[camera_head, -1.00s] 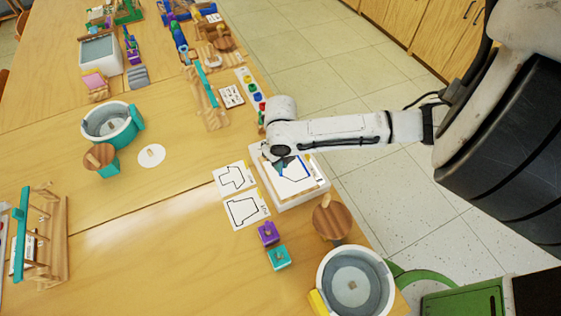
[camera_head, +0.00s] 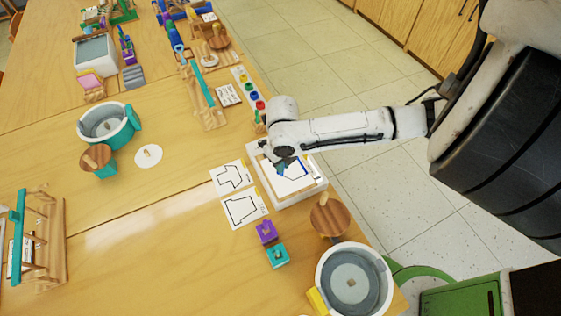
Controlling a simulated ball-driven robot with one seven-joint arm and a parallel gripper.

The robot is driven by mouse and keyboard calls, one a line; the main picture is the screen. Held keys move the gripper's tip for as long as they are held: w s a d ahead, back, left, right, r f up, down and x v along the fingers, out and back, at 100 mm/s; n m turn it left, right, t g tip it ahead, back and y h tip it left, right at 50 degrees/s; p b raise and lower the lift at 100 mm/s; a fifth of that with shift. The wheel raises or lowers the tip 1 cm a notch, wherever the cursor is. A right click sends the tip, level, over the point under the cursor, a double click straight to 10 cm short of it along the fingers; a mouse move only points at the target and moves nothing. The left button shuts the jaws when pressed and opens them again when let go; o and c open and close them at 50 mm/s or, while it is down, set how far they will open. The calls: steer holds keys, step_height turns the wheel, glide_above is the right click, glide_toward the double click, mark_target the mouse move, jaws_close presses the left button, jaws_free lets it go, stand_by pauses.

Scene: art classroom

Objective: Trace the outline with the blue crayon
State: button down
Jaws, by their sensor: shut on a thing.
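A white sheet with a dark outline (camera_head: 294,181) lies on a white raised board (camera_head: 303,196) at the table's right edge. Part of the outline along its right and lower side looks blue. My gripper (camera_head: 283,165) points down over the upper left part of the sheet, mostly hidden under my white wrist. It is shut on a small blue thing, which I take to be the blue crayon; its tip is too small and covered to tell if it touches the paper.
Two more outline sheets (camera_head: 232,177) (camera_head: 245,209) lie left of the board. A row of colored pots (camera_head: 251,96) lies beyond.

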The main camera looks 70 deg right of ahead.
steer(key=shift+s+a, duration=0.2)
steer(key=shift+s, duration=0.7)
steer(key=shift+s+a, duration=0.15)
steer(key=shift+s, duration=0.7)
stand_by(1.6)
steer(key=shift+s+d, duration=0.1)
steer(key=shift+s, duration=0.2)
steer(key=shift+s+d, duration=1)
steer(key=shift+s, duration=0.1)
stand_by(1.9)
steer(key=shift+s+d+r, duration=0.1)
steer(key=shift+s+d, duration=0.15)
stand_by(0.8)
